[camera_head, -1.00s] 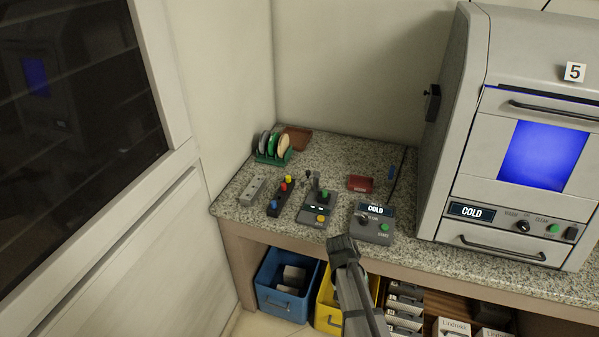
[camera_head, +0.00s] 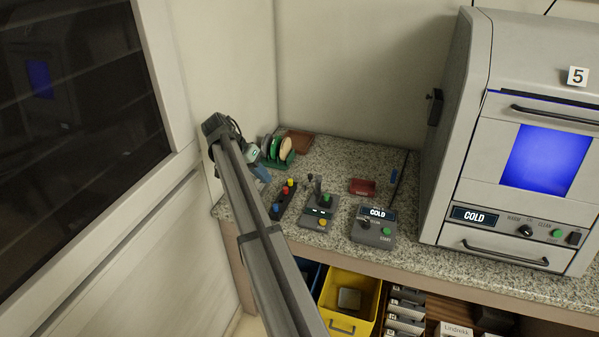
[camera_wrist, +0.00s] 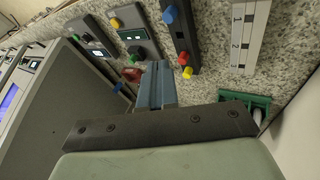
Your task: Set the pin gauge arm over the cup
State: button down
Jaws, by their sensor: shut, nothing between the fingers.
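The pin gauge appears to be the grey unit (camera_head: 319,216) with a small lit display and a yellow button; it also shows in the wrist view (camera_wrist: 122,12). Whether the arm lies over the cup I cannot tell. My gripper (camera_head: 264,176) is shut and empty, left of the gauge over the counter's left end. Its closed blue-grey fingers show in the wrist view (camera_wrist: 156,86).
A strip with coloured knobs (camera_head: 284,200) stands between my gripper and the gauge. A numbered grey block (camera_wrist: 247,40) and a green disc rack (camera_head: 275,162) are nearby.

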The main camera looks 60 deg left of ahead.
jog(key=w+a+r+m, duration=0.2)
jog(key=w+a+r, duration=0.2)
jog(key=w+a, duration=0.1)
jog(key=shift+a+r, duration=0.2)
jog(key=shift+a, duration=0.5)
send_near(312, 180)
jog(key=a+f, duration=0.2)
jog(key=f, duration=0.1)
jog(key=a+f, duration=0.1)
jog(key=shift+s+f, duration=0.2)
jog(key=shift+f, duration=0.2)
jog(key=w+d, duration=0.2)
jog(key=d, duration=0.1)
jog(key=shift+d+r, duration=0.1)
jog(key=shift+d+t+y, duration=0.2)
jog(key=shift+t+y, duration=0.1)
jog(key=shift+y, duration=0.1)
